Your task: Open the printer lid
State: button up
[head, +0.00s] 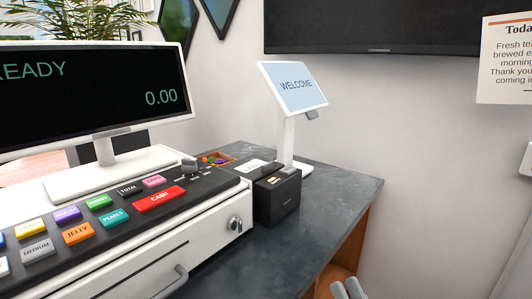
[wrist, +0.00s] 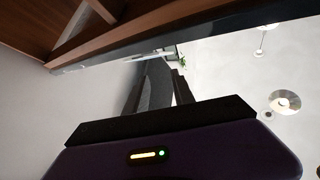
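The printer (head: 278,197) is a small black box on the dark counter, beside the cash register and in front of the white display stand. Its top lid (head: 280,175) appears down, with small light marks on it. My gripper (head: 349,289) shows at the bottom edge of the head view, in front of and below the counter, well apart from the printer. Two grey fingertips show with a gap between them. In the wrist view, the fingers (wrist: 166,88) are apart with nothing between them. The printer does not show in the wrist view.
The cash register (head: 150,215) with coloured keys fills the left. The tilted welcome screen (head: 294,88) stands just behind the printer. Bare counter (head: 335,195) lies right of the printer, ending at an edge. In the wrist view, the counter's underside (wrist: 110,25) hangs nearby.

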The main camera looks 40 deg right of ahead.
jog(key=w+d+r+m+g+h+p, duration=0.1)
jog(key=w+d+r+m+h+p, duration=0.1)
jog(key=d+r+m+h, duration=0.4)
jog(key=w+d+r+m+h+p, duration=0.1)
jog(key=w+r+m+h+p, duration=0.2)
jog(key=r, duration=0.5)
jog(key=w+d+r+m+g+h+p, duration=0.1)
jog(key=d+r+m+g+h, duration=0.4)
jog(key=m+g, duration=0.65)
jog(key=d+r+m+g+h+p, duration=0.1)
jog(key=d+r+m+g+h, duration=0.2)
jog(key=d+m+g+h, duration=0.6)
jog(key=m+y+p, duration=0.4)
jog(key=m+y, duration=1)
jog(key=y, duration=1.1)
send_near(268, 163)
jog(key=shift+g, duration=0.25)
jog(key=shift+p+x, duration=0.6)
jog(key=shift+x, duration=3.75)
jog(key=shift+w+a, duration=0.1)
jog(key=shift+w, duration=0.1)
grip_shut()
